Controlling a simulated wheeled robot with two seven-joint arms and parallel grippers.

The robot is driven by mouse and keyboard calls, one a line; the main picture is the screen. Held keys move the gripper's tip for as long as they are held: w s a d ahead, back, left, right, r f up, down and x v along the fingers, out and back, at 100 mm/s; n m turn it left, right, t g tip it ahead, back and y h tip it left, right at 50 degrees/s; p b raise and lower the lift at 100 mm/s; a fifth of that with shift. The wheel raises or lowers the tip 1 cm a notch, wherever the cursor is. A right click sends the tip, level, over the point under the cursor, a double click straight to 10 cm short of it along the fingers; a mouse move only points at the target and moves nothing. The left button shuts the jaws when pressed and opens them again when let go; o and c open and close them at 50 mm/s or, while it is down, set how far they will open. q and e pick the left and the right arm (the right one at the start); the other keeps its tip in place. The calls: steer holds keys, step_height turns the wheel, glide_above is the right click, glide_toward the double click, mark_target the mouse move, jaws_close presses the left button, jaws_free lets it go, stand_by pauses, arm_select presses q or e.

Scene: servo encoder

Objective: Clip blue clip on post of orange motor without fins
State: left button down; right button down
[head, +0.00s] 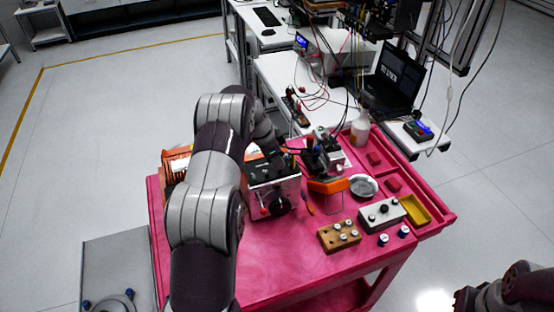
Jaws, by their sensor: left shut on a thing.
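I cannot pick out a blue clip in this view. A smooth orange part (330,185) without visible fins is just below and right of the gripper; I cannot tell if they touch. A finned orange motor (175,166) is at the cart's far left, partly behind my arm. My right gripper is not seen; only part of my right arm shows at bottom right.
A metal box with knobs (272,197) stands beside my left arm. A round metal dish (364,186), a wooden block with pegs (339,236), a grey control box (382,214) and a yellow tray (415,210) are to the right. The cart's front left (270,270) is clear.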

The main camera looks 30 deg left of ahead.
arm_select(q)
steer(key=shift+f, duration=0.15)
steer(key=c, duration=1)
jaws_free()
steer(key=shift+r+p, duration=1.2)
steer(key=shift+r, duration=2.35)
